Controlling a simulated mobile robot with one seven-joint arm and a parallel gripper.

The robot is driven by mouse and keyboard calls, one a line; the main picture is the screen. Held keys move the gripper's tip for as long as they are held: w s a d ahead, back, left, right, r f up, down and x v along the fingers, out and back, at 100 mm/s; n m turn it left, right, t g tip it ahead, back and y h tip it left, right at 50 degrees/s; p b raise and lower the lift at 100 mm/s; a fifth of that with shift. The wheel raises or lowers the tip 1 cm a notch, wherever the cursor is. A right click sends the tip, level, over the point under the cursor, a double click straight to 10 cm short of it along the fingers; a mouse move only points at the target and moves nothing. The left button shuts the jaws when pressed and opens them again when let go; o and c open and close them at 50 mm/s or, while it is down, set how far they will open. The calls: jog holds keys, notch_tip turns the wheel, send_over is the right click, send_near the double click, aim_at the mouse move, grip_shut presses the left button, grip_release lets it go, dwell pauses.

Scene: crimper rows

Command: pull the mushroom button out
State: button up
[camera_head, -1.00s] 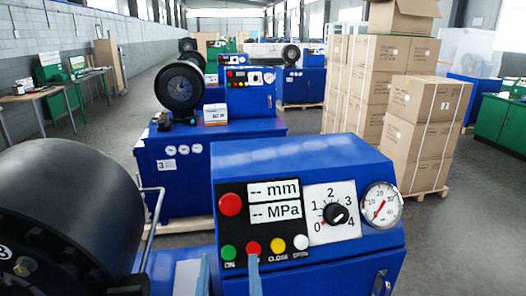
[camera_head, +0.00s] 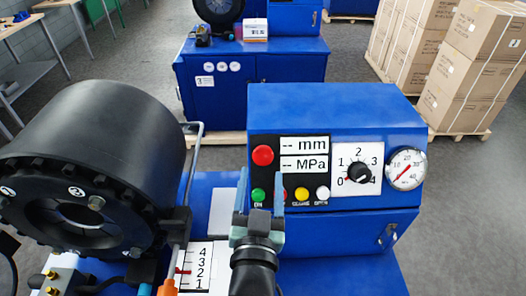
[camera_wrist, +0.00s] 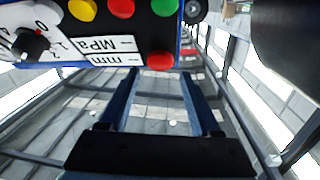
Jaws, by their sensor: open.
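The mushroom button is the large red round button (camera_head: 263,155) at the upper left of the black control panel, left of the mm and MPa displays. My gripper (camera_head: 261,181) is in front of the panel, below the button in the head view. Its two blue fingers are apart with nothing between them. In the wrist view, which shows the panel upside down, the red button (camera_wrist: 160,61) lies just beyond the open fingertips (camera_wrist: 160,72), between their lines. No contact is visible.
Small green (camera_head: 258,195), yellow (camera_head: 301,194) and white (camera_head: 322,193) buttons sit below the displays, a small red one partly behind a finger. A dial (camera_head: 359,172) and gauge (camera_head: 405,168) are to the right. The black crimper head (camera_head: 95,165) and a bent metal bar (camera_head: 196,150) stand left.

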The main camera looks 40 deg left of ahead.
aim_at(263, 158)
jog(key=shift+p+x, duration=0.65)
jog(key=shift+x, duration=2.15)
grip_shut()
